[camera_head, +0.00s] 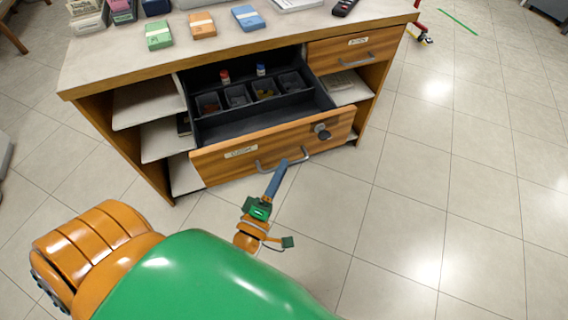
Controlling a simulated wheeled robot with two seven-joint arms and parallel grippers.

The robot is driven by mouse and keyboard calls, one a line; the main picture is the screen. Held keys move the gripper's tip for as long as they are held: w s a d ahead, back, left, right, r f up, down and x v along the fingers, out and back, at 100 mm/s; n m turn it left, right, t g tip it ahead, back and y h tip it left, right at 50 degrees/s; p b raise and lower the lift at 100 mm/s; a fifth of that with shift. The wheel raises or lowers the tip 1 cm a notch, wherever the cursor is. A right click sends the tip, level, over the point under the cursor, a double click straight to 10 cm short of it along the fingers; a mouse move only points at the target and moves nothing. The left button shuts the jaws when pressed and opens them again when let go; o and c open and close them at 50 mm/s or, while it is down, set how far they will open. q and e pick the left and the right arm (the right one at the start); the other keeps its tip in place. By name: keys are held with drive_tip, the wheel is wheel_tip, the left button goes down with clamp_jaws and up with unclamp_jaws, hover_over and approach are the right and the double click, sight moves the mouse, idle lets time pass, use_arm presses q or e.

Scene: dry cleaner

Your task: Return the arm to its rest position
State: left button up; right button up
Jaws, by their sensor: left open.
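The wide lower drawer (235,162) of the wooden counter stands pulled out. Its front carries a label that seems to read "CASH", a curved metal bar handle (300,158) and a dark round lock with something in it. My left gripper (274,188) is in front of the drawer, below its front edge in the picture. It is open, and the tip of its blue finger overlaps the handle. I cannot tell whether it touches the handle. My green and orange left arm fills the lower left. My right gripper is out of view.
Inside the drawer are several small dark bins (238,96) and two small capped items. Above, the countertop (285,32) holds banded stacks of green, orange and blue notes. A smaller drawer (345,50) is shut at the right. The tiled floor (430,200) at the right is clear.

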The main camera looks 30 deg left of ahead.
use_arm(q)
drive_tip(key=s, duration=0.4)
drive_tip(key=shift+s+d+f, duration=0.15)
drive_tip(key=shift+s+f, duration=0.15)
drive_tip(key=shift+s, duration=0.05)
